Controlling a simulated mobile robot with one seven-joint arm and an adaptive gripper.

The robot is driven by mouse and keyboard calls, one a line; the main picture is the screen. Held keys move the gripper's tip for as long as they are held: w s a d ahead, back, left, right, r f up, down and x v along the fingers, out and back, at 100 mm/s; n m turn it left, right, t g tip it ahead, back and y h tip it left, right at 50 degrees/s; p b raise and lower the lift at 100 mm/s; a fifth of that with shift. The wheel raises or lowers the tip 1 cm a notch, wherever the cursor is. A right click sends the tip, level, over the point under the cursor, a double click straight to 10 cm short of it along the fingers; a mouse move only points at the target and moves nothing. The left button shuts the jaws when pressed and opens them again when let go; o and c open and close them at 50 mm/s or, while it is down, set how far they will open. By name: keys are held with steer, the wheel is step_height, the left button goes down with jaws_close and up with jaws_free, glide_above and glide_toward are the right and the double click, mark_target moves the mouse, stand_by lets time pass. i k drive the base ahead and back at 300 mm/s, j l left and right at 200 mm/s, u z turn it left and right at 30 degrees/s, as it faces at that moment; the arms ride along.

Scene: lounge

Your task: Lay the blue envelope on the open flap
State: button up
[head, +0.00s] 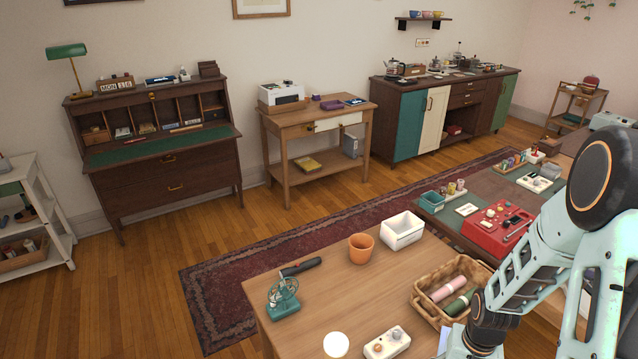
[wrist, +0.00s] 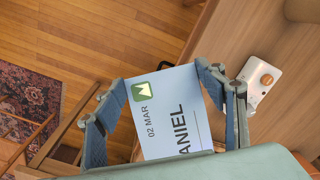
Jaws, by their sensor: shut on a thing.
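My gripper (wrist: 164,86) is shut on a pale blue envelope (wrist: 165,120), which lies between its fingers. The envelope bears a green stamp-like mark, "02 MAR" and letters reading "ANIEL"; part of it is hidden by the gripper. In the head view a pale blue sliver, seemingly the envelope (head: 444,341), shows at the bottom edge beside my arm. The open flap (head: 160,147), with a green inlay, juts from the dark wooden desk at the left back, far from my gripper. Its surface looks bare.
The near wooden table (head: 325,290) holds a teal fan-like device (head: 283,298), orange pot (head: 361,247), white bin (head: 402,230), wicker basket (head: 425,304) and cream device (head: 387,343). Wooden floor (head: 150,240) and a red rug (head: 225,285) lie between this table and the desk. A white shelf (head: 35,225) stands left.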

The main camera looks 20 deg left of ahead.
mark_target(165, 145)
steer(key=k, duration=0.55)
steer(key=k+u, duration=0.1)
steer(key=u, duration=2.05)
steer(key=i+j+u, duration=0.1)
steer(key=u, duration=0.3)
steer(key=i+u, duration=0.35)
steer(key=i+z, duration=0.2)
steer(key=i, duration=0.75)
steer(key=i+z, duration=0.3)
steer(key=i, duration=0.15)
steer(key=i+z, duration=0.7)
steer(key=i, duration=0.7)
steer(key=i+z, duration=0.2)
steer(key=i, duration=0.25)
steer(key=i+j+z, duration=0.2)
steer(key=i, duration=0.3)
steer(key=l, duration=0.1)
